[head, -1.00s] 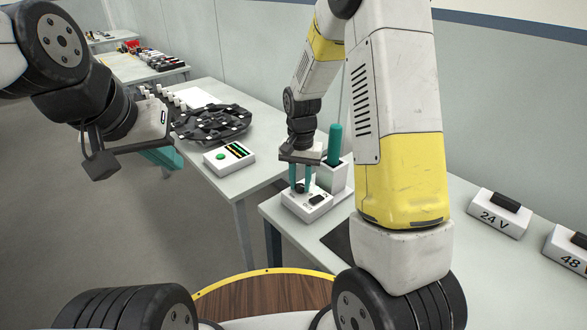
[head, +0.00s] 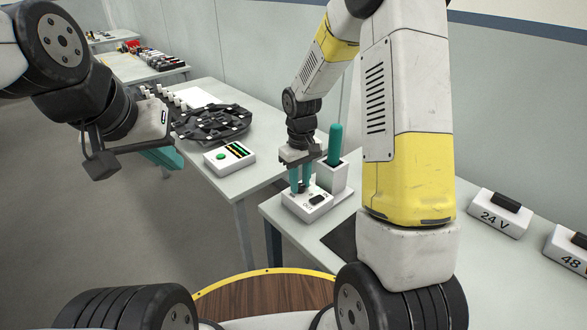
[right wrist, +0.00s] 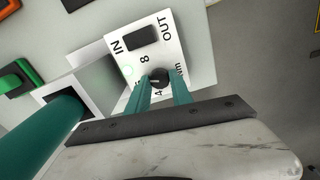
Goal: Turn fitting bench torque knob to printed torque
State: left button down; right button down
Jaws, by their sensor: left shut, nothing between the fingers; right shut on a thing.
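The torque knob (right wrist: 159,77) is a small round black knob on a white fitting bench box (right wrist: 193,62), seen in the right wrist view. The box is printed with IN, OUT, an 8 and a partly hidden unit; some markings are covered by my fingers. My right gripper (right wrist: 160,88) has its teal fingers shut on the knob, pointing down at it. My left gripper (head: 165,158) is shut and empty, in the air at the left.
A teal-handled tool (head: 335,145) stands in a white holder (head: 334,178) just behind the box. A white box with a green button (head: 220,156) and a black fixture (head: 215,125) lie on the other table. A 24 V block (head: 499,215) sits at right.

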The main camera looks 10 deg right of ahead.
aim_at(300, 186)
jog(key=shift+n, duration=1.7)
jog(key=c, duration=1.1)
grip_release()
jog(key=shift+c, duration=0.2)
jog(key=shift+r, duration=0.1)
notch_tip(300, 186, up, 8)
jog(key=shift+f, duration=0.25)
jog(key=shift+r, duration=0.1)
